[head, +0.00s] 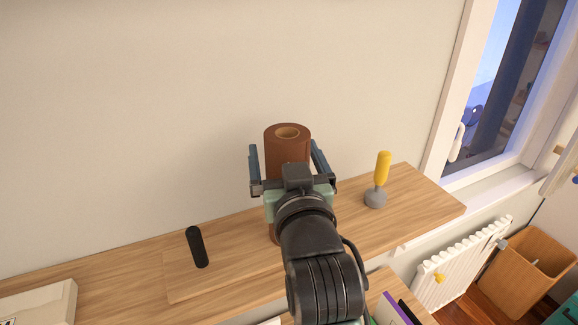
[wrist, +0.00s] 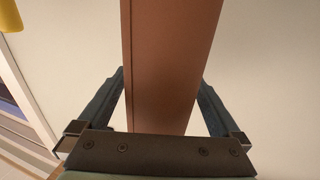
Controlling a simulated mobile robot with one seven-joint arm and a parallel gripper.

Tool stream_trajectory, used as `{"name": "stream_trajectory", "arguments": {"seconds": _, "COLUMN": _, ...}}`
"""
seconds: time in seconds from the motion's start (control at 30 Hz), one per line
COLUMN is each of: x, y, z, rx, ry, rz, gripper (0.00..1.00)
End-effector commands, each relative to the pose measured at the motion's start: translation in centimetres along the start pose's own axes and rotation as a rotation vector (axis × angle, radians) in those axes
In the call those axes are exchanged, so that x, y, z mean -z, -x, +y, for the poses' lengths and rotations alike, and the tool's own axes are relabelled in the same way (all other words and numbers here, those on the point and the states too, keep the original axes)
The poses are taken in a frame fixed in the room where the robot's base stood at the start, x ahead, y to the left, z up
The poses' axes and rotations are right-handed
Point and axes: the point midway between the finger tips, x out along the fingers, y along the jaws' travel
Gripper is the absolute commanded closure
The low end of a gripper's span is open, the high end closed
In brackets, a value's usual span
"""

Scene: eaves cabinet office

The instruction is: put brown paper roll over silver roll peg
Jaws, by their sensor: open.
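The brown paper roll (head: 288,145) stands upright on the wooden shelf, its round hollow top facing up. In the wrist view the roll (wrist: 170,65) rises between my fingers and fills the middle. My gripper (head: 286,160) is open, with one finger on each side of the roll; gaps show between the fingers and the roll in the wrist view. My arm hides most of the roll's lower part. I see no thing that is clearly a silver roll peg; it may be hidden behind my arm.
A yellow-handled thing with a grey base (head: 376,198) stands right of the roll. A pale box (head: 40,303) is at far left. The wall is close behind; a window and radiator are right.

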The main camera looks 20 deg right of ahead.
Motion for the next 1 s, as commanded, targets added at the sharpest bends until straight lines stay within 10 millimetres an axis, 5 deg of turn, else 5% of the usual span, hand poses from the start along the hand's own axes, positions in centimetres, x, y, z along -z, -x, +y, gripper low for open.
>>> {"name": "stream_trajectory", "arguments": {"seconds": 0.17, "x": -0.3, "y": 1.9, "z": 0.0, "rx": -0.001, "ry": -0.001, "rz": 0.002, "gripper": 0.0}}
{"name": "stream_trajectory", "arguments": {"seconds": 0.6, "x": -0.2, "y": 10.6, "z": 0.0, "rx": 0.0, "ry": -0.001, "rz": 0.003, "gripper": 0.0}}
{"name": "stream_trajectory", "arguments": {"seconds": 1.0, "x": 0.6, "y": 11.1, "z": -0.3, "rx": 0.023, "ry": 0.0, "rz": -0.004, "gripper": 0.0}}
